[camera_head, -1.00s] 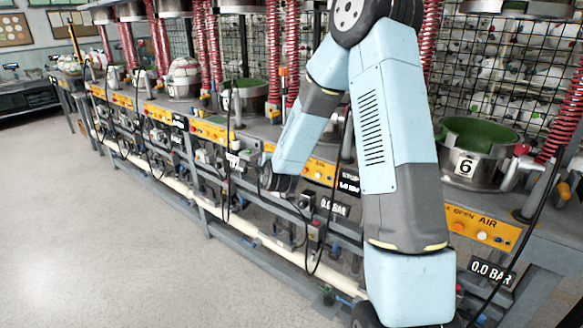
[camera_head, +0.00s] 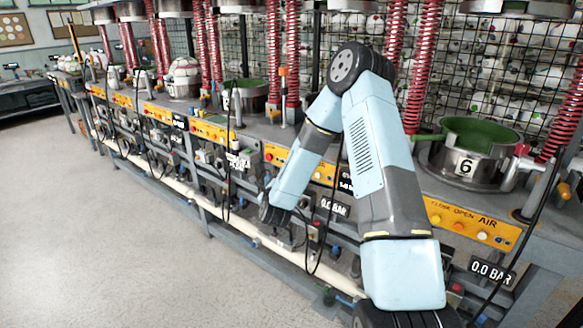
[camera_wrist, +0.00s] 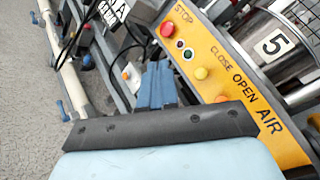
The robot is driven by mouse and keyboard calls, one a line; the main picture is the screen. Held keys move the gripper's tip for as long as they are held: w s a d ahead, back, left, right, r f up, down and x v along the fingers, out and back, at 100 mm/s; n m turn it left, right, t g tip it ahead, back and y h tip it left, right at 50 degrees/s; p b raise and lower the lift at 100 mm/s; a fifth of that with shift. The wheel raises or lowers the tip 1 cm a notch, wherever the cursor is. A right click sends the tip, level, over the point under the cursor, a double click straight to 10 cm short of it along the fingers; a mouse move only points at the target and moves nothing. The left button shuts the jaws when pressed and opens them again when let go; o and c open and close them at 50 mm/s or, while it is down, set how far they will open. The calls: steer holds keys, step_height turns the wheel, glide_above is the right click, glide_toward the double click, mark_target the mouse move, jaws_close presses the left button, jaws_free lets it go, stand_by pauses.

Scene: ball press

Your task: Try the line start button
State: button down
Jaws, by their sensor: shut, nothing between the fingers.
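In the wrist view my gripper (camera_wrist: 156,84) is shut and empty, its blue fingers together beside a yellow control panel (camera_wrist: 232,75). A pale box with an orange button (camera_wrist: 126,75) sits left of the fingertips. No button is labelled line start, so I cannot tell which it is. The fingers appear apart from the buttons.
Press pot 5 (camera_wrist: 275,45) stands right of the panel. Pot 6 (camera_head: 466,167) stands on the bench at right. Black cables (camera_head: 228,150), a pale pipe (camera_head: 262,238) and red coiled hoses (camera_head: 275,55) surround the bench. The floor (camera_head: 120,250) at left is clear.

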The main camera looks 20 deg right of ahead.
steer(key=w+d, duration=0.5)
steer(key=d, duration=0.2)
stand_by(0.5)
steer(key=shift+w+d, duration=0.15)
steer(key=shift+d, duration=0.05)
stand_by(1.8)
steer(key=shift+w+d+r, duration=0.1)
steer(key=shift+d, duration=0.1)
steer(key=shift+w+d, duration=0.25)
steer(key=shift+d, duration=0.1)
stand_by(1.2)
steer(key=shift+s+a, duration=0.1)
steer(key=shift+a, duration=0.05)
steer(key=shift+s+a, duration=0.45)
steer(key=shift+a, duration=0.1)
steer(key=shift+a, duration=0.15)
steer(key=shift+s+a, duration=0.75)
steer(key=shift+a, duration=0.2)
steer(key=shift+s+a, duration=0.7)
steer(key=shift+a, duration=0.25)
